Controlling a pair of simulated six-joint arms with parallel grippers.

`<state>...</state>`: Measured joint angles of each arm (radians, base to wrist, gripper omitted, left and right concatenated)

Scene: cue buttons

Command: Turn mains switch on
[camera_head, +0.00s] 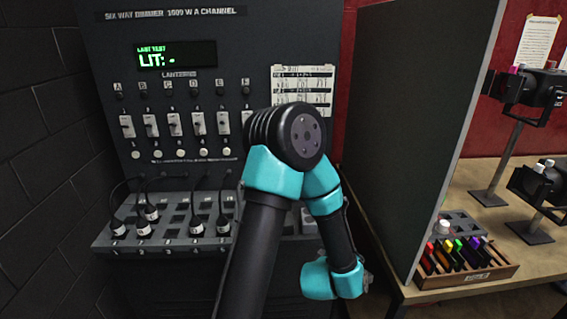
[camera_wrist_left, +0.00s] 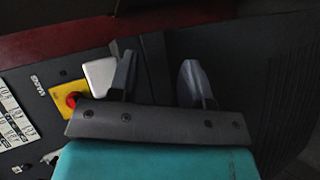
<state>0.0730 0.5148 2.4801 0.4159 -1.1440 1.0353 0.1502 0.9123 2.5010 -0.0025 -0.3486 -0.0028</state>
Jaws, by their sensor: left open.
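In the left wrist view, the mains switch is a red knob (camera_wrist_left: 75,99) on a yellow plate (camera_wrist_left: 62,92), beside lettering that seems to read MAINS. The front of my gripper hides part of the plate. My left gripper (camera_wrist_left: 157,75) is open, with nothing between its fingers. Its fingers are to the right of the knob. A pale grey block or flap (camera_wrist_left: 100,74) is beside the plate, close to the left finger. In the head view my arm hides the switch, and the fingers are hardly visible. My right gripper is not in view.
The dimmer panel (camera_head: 95,60) has several faders and a display reading "LIT: -". Plugs on black cables sit on the sloped ledge (camera_head: 105,240). A dark upright partition (camera_head: 400,120) stands right of my arm. Beyond it a bench holds lamps and a wooden tray (camera_head: 470,278).

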